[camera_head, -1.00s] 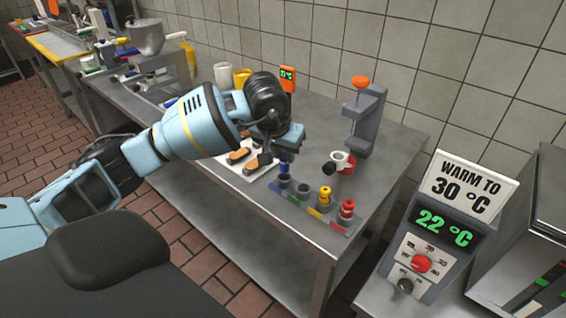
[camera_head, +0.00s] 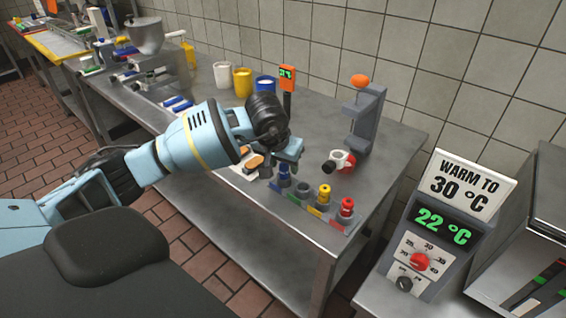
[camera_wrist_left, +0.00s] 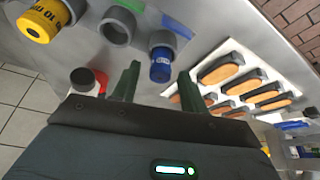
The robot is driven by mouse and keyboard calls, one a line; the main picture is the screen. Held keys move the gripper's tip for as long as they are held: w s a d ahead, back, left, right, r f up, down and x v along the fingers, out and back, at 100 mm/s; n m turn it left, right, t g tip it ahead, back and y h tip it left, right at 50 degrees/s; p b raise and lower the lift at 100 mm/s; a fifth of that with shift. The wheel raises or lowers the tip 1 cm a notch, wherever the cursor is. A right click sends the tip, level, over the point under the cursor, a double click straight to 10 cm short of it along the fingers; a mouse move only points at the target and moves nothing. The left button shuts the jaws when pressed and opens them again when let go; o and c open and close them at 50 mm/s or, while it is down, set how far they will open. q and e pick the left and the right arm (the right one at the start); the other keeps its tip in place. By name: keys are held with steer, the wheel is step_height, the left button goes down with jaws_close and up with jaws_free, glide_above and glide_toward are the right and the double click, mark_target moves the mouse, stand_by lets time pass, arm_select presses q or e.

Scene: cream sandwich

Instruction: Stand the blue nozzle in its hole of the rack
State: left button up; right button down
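The blue nozzle (camera_head: 284,171) stands upright in the cup at the left end of the grey rack (camera_head: 318,213), by the blue mark. It also shows in the left wrist view (camera_wrist_left: 160,68), in a grey cup beside a blue strip. My left gripper (camera_head: 283,160) is just above that end of the rack. In the left wrist view its two dark green fingers (camera_wrist_left: 158,82) are spread, with the blue nozzle between and beyond their tips and gaps on both sides. The cup beside the nozzle (camera_head: 303,187) is empty. My right gripper is not in view.
A yellow nozzle (camera_head: 325,193) and a red nozzle (camera_head: 347,206) stand in the other rack cups. A tray of tan-topped bars (camera_wrist_left: 240,85) lies close by. A grey stand (camera_head: 366,120) and a red-and-white piece (camera_head: 343,160) are behind the rack.

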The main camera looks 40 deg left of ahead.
arm_select(q)
steer(key=shift+r, duration=0.1)
steer(key=shift+r, duration=0.35)
steer(key=v, duration=1.1)
steer(key=shift+s+r+p, duration=0.15)
steer(key=shift+r+p, duration=0.05)
steer(key=shift+p, duration=0.1)
steer(key=shift+d, duration=0.1)
